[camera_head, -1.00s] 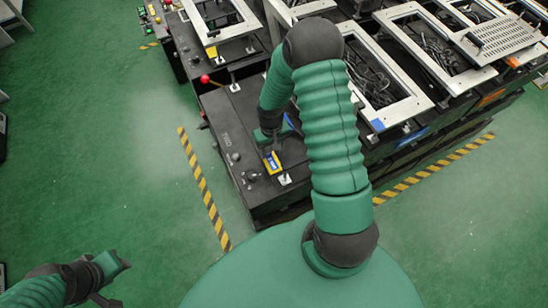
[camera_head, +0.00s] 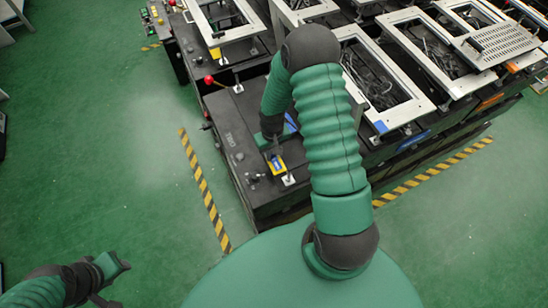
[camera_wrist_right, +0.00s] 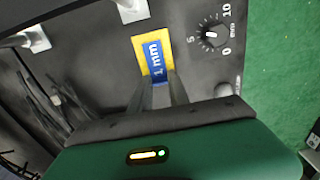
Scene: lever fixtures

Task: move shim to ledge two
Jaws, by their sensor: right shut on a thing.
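The shim (camera_head: 278,168) is a small yellow block with a blue label, at the near end of the black fixture top. In the right wrist view the shim (camera_wrist_right: 153,57) shows its "1 mm" print. My right gripper (camera_head: 271,149) reaches down over it. In the right wrist view the right gripper (camera_wrist_right: 162,84) is shut on its near end. I cannot tell whether the shim touches the surface below. Small white brackets (camera_head: 289,180) stand on the fixture, one close beside the shim; no ledge number is readable. My left gripper (camera_head: 112,282) hangs empty over the floor at lower left, its jaws unclear.
A black knob (camera_wrist_right: 210,38) with a 0 to 10 scale is right of the shim in the right wrist view. A red ball-topped lever (camera_head: 208,80) stands at the fixture's left edge. Metal frames (camera_head: 385,75) lie behind. Green floor (camera_head: 120,150) is clear at left.

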